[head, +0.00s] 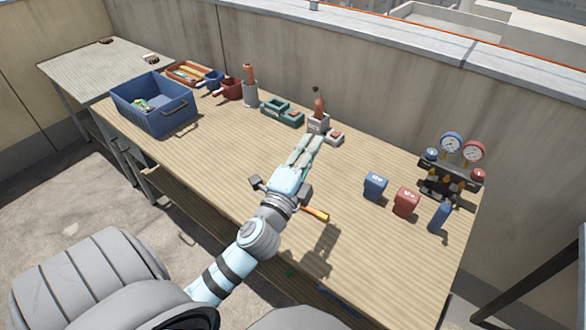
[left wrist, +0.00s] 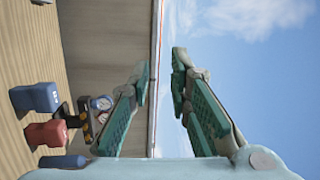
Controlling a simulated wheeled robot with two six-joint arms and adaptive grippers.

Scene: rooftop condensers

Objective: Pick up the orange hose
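My left gripper (head: 304,146) reaches over the middle of the workbench in the head view. In the left wrist view its two green-padded fingers (left wrist: 162,78) stand apart with nothing between them. I cannot single out an orange hose for sure. An orange handle-like piece (head: 316,214) lies on the bench beside my left forearm, which hides part of that area. Orange-brown upright pieces stand in a grey holder (head: 250,94) at the back and in another grey holder (head: 317,123) just beyond the gripper. My right gripper is not in view.
A gauge set (head: 450,180), blue block (head: 375,186) and red block (head: 405,202) stand at right. A wall (head: 380,105) runs behind. The front-left bench top is clear.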

